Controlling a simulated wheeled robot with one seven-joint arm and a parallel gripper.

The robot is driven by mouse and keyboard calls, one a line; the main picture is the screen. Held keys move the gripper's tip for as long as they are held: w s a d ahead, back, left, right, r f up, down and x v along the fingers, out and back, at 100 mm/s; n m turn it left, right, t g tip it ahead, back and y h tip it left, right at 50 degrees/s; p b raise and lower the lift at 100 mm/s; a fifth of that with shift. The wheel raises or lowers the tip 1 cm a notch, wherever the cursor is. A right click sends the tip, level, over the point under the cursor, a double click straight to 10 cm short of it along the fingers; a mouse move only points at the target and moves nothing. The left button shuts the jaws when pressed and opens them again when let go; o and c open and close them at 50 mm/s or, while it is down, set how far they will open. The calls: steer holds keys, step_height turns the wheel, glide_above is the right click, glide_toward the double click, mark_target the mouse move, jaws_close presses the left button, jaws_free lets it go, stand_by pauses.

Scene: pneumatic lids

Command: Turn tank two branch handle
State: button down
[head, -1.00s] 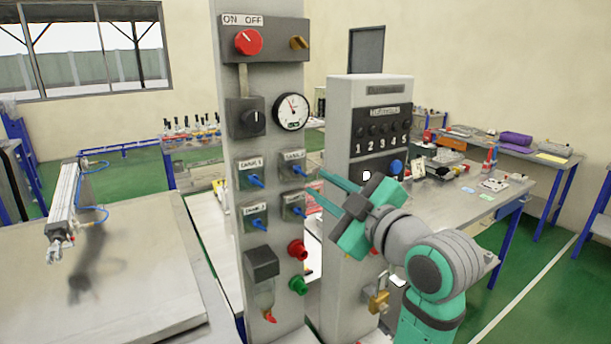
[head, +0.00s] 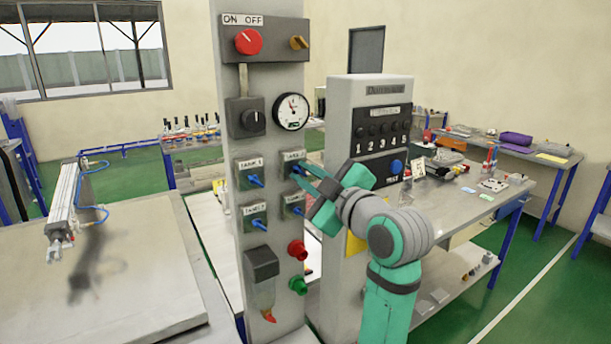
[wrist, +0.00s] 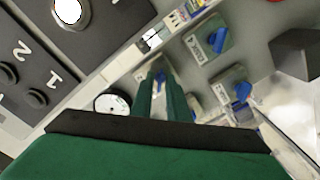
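The upright grey panel (head: 275,120) carries several square valve plates with blue handles, with small labels that are hard to read. My gripper (head: 298,177) is at the upper right blue handle (head: 296,168), pointing left at the panel. In the wrist view my gripper (wrist: 159,75) has its two green fingers apart with a narrow gap, and a blue handle shows at their tips. Contact cannot be told. The upper left handle (head: 256,181), lower left handle (head: 260,224) and lower right handle (head: 298,211) are clear of the fingers.
A pressure gauge (head: 291,111) and a red knob (head: 248,41) sit above the valves. Red (head: 297,249) and green (head: 297,286) buttons sit below. A grey cabinet (head: 340,120) with numbered knobs stands close to the right, beside my arm. A workbench (head: 485,205) lies behind.

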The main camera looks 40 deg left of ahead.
steer(key=shift+m, duration=0.5)
steer(key=m, duration=0.8)
steer(key=shift+f, duration=0.1)
steer(key=m, duration=0.5)
steer(key=shift+m, duration=2.2)
steer(key=c, duration=2)
jaws_free()
